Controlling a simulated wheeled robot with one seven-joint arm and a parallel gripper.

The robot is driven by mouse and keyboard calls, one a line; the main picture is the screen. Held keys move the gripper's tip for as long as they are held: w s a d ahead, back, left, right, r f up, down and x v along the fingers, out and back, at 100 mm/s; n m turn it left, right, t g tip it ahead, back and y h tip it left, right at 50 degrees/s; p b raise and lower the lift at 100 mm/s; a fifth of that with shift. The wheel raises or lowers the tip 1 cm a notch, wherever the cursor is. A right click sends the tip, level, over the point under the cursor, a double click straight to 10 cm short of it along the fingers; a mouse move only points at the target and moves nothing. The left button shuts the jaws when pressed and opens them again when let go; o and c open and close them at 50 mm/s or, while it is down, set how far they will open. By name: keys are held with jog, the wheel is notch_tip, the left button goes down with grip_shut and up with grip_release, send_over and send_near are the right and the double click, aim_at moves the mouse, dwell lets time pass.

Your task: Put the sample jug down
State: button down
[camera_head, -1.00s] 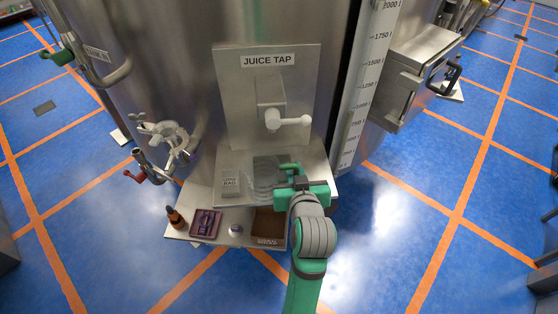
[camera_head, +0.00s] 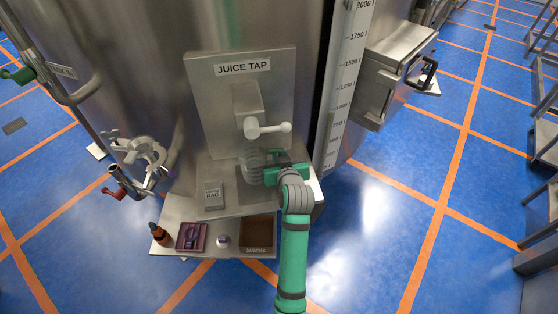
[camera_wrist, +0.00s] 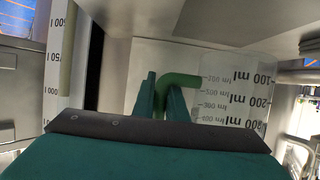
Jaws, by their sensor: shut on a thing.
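The sample jug (camera_head: 253,165) is clear with a green handle and stands out just below the white juice tap (camera_head: 262,129). In the wrist view the jug (camera_wrist: 238,100) shows its ml marks, and its handle (camera_wrist: 180,80) lies at my fingers. My gripper (camera_head: 275,173) is shut on the handle, with its fingers (camera_wrist: 160,95) close together. The jug appears held above the shelf (camera_head: 226,209); its base is not clearly visible. A dark square patch (camera_head: 243,192) shows on the shelf below and in front of it.
A grey labelled block (camera_head: 213,195) stands left on the shelf. The lower ledge holds a dropper bottle (camera_head: 160,235), a purple tray (camera_head: 203,249), a small white round thing (camera_head: 222,241) and a brown labelled mat (camera_head: 256,228). A steel box (camera_head: 388,80) juts out at right.

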jog(key=shift+w+f, duration=0.6)
jog(key=shift+f, duration=0.1)
jog(key=shift+w+a+f, duration=0.1)
jog(key=shift+w+f, duration=0.05)
jog(key=shift+f, duration=1.45)
jog(key=c, duration=1.8)
grip_release()
jog(key=shift+f, duration=0.15)
jog(key=shift+o, duration=0.2)
